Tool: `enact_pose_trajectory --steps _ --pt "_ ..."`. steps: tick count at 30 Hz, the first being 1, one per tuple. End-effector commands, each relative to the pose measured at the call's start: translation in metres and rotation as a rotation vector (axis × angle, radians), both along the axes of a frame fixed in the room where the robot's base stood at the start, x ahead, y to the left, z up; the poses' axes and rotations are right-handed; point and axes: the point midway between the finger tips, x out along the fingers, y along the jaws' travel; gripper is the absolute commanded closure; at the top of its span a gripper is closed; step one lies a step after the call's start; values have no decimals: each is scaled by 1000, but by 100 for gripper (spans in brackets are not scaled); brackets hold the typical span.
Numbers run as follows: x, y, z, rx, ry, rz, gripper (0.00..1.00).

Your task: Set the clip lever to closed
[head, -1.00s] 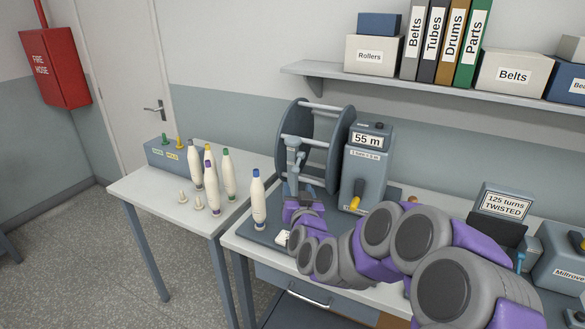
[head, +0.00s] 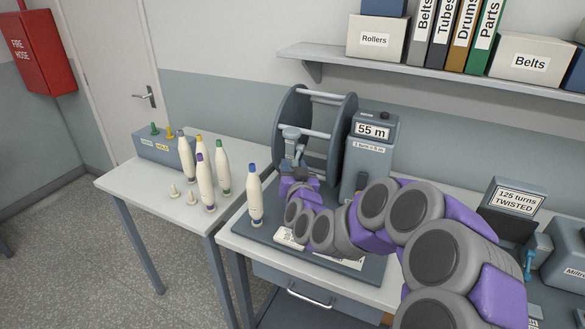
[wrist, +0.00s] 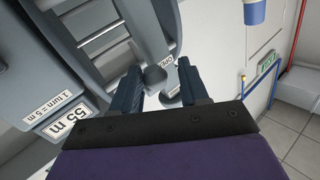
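The clip lever appears to be the dark grey round-ended knob (wrist: 155,74) in the wrist view, beside a small label with partly covered letters that look like "OPEN" (wrist: 168,61). My gripper (wrist: 160,82) is open, with one dark finger on each side of the knob. I cannot tell whether either finger touches it. In the head view my gripper (head: 297,170) is small, by a grey post (head: 291,134) in front of the reel (head: 343,135). The lever cannot be made out clearly there.
A counter box (head: 371,150) reading 55 m stands right of the reel. A blue-topped bobbin (head: 255,195) stands left of my arm. Several more bobbins (head: 206,185) stand on the left table (head: 140,182). A shelf (head: 400,67) hangs above.

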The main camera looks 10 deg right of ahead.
Motion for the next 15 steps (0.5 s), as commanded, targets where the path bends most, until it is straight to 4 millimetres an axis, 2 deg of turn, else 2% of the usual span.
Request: enact_pose_trajectory --steps 2,12,15 --pt "0 -1 0 0 0 0 66" --pt "0 1 0 -1 0 -3 98" --pt "0 1 0 0 0 -2 99"
